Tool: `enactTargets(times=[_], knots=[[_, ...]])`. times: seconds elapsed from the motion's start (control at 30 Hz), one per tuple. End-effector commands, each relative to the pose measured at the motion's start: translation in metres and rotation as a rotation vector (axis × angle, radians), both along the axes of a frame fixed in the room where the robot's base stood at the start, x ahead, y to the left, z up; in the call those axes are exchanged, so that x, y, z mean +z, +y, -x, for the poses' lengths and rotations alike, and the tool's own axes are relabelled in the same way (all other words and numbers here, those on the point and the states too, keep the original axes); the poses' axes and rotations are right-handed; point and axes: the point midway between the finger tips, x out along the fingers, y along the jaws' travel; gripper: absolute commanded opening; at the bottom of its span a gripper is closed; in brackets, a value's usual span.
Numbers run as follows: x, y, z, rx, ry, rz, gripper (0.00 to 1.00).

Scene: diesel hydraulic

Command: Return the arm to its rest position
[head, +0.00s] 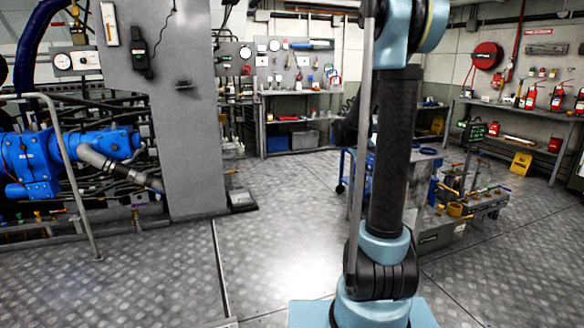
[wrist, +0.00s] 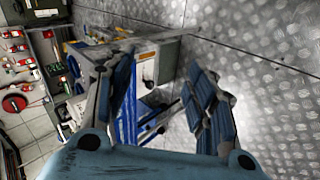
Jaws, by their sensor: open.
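My gripper (wrist: 160,105) is open and empty in the wrist view, with its two fingers spread apart. Past the fingers, a blue cart and a grey box (wrist: 158,62) show over the metal floor. In the head view my arm stands upright right of centre on its light blue base.
A grey pillar (head: 185,120) and a blue pump (head: 65,155) with a handrail (head: 70,180) stand at left. A workbench (head: 300,93) is at the back. Valves and pipes (head: 470,200) stand right of my arm. The floor (head: 280,250) between is clear.

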Motion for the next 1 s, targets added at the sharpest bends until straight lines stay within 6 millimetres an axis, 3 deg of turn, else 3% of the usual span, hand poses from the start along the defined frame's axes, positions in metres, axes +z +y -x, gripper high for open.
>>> enactTargets(times=[0.43, 1.0], knots=[[0.003, 0.038, 0.117, -0.031, 0.004, -0.220, 0.51], [-0.033, 0.095, 0.256, -0.070, 0.017, -0.499, 0.51]])
